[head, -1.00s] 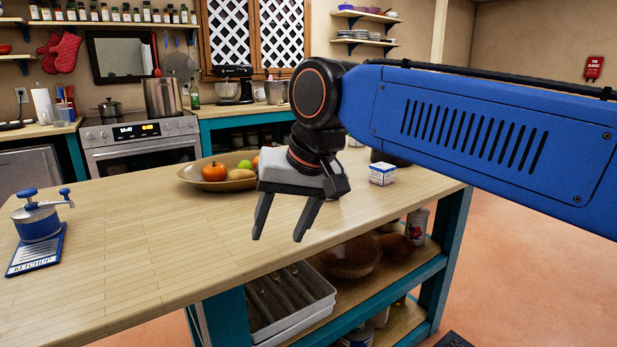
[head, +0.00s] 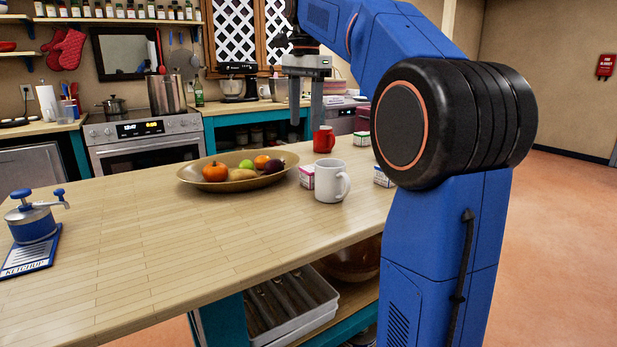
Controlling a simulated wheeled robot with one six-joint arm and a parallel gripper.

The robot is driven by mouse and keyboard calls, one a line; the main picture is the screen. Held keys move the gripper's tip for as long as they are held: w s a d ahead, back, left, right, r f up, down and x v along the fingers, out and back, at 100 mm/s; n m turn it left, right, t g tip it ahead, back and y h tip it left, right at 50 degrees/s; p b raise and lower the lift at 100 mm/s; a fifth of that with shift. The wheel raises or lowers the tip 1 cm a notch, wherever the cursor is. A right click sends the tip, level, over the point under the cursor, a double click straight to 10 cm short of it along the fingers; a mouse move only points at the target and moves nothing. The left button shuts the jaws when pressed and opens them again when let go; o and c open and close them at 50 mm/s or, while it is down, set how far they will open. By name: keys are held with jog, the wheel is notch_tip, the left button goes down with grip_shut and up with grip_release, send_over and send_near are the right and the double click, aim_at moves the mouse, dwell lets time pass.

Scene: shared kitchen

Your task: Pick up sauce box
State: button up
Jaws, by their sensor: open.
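Several small cartons stand on the wooden island counter (head: 130,225), and I cannot read which is the sauce box. A pink-and-white box (head: 306,177) is just left of the white mug. A blue-and-white box (head: 382,178) is right of the mug, partly hidden by my arm. A green-and-white box (head: 361,139) is farther back, near the red mug. My gripper (head: 306,122) is open and empty, raised with its fingers pointing down. In the picture it is above the pink-and-white box and left of the red mug; its exact depth is unclear.
A white mug (head: 331,181) and a red mug (head: 323,140) stand near the boxes. A fruit bowl (head: 203,185) is to their left. The counter's front middle is clear.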

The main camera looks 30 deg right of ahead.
aim_at(313, 168)
jog(key=w+d+m, duration=0.2)
jog(key=w+d, duration=0.1)
jog(key=d, duration=0.1)
jog(key=shift+g, duration=0.3)
jog(key=f, duration=1.6)
jog(key=shift+s+f, duration=0.35)
jog(key=shift+f, duration=0.05)
jog(key=c, duration=0.9)
jog(key=shift+r, duration=0.1)
